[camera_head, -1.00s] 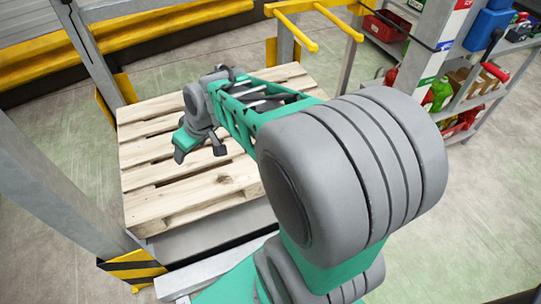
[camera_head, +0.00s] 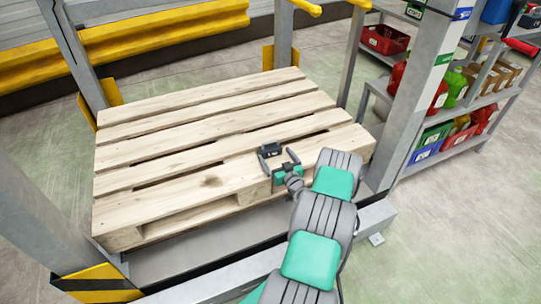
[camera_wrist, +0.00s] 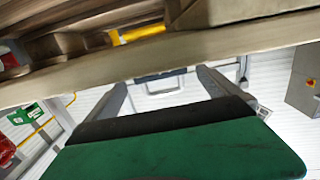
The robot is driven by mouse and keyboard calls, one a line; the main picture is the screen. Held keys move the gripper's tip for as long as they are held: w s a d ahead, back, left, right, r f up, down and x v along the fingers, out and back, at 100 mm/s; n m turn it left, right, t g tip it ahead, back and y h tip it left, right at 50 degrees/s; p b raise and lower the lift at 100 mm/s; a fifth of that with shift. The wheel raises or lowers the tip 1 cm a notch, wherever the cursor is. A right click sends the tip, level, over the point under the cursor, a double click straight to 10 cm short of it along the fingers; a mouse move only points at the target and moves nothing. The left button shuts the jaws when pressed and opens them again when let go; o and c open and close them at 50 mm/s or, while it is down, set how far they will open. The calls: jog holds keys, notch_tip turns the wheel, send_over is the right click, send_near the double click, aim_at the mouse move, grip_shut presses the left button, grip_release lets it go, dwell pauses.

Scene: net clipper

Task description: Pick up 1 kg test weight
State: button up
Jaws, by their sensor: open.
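A small dark block (camera_head: 271,147), apparently the test weight, shows at the front right part of the wooden pallet (camera_head: 190,165) in the head view. I cannot read any marking on it. My gripper (camera_head: 277,154) is open, with its two fingers spread near the block's near side. Contact cannot be made out. In the wrist view my gripper (camera_wrist: 160,82) also shows open, and a pale grey, frame-like shape (camera_wrist: 160,84) lies between the fingers. I cannot tell whether this is the weight.
Grey posts (camera_head: 408,95) stand around the pallet. A yellow barrier (camera_head: 160,38) runs behind it. Shelves with a red bin (camera_head: 385,40) and coloured containers are at right. Bare pallet boards lie left of my gripper.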

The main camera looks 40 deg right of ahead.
aim_at(273, 151)
jog(key=b+x, duration=0.1)
jog(key=x, duration=0.4)
jog(key=shift+w+d+f, duration=0.1)
jog(key=shift+w+d, duration=0.05)
jog(key=shift+w, duration=0.2)
jog(key=c, duration=2)
jog(key=shift+d+r, duration=0.1)
jog(key=shift+r, duration=0.15)
